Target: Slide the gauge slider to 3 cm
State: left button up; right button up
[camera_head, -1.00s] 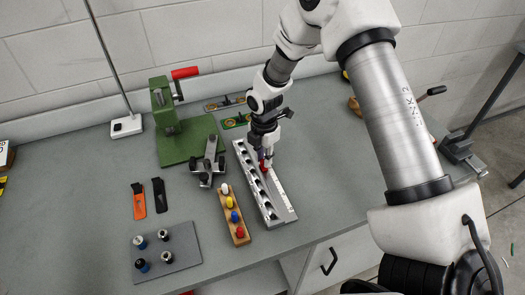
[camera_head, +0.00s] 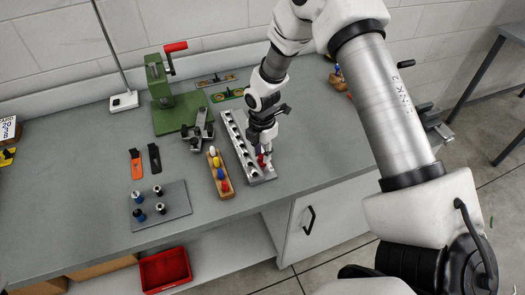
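The gauge (camera_head: 238,141) is a long grey metal rail with a row of dark holes and a pale scale strip along its right side, lying on the workbench. A small red slider (camera_head: 261,160) shows toward the rail's near end, right at my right gripper's fingertips. My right gripper (camera_head: 264,152) points down over the near half of the rail. Its fingers are small and partly hide the slider, so I cannot tell whether they are closed on it. The scale marks are too small to read.
A wooden block (camera_head: 224,189) with coloured knobs stands just left of the rail. A grey plate (camera_head: 176,207) with several pegs, a green press (camera_head: 165,112) and a dark metal clamp (camera_head: 199,134) are farther left. A red bin (camera_head: 165,269) sits below. The bench right of the rail is clear.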

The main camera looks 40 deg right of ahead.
jog(key=shift+o, duration=0.4)
jog(key=shift+w, duration=0.15)
notch_tip(320, 180, up, 12)
jog(key=shift+f, duration=0.15)
dwell(0.4)
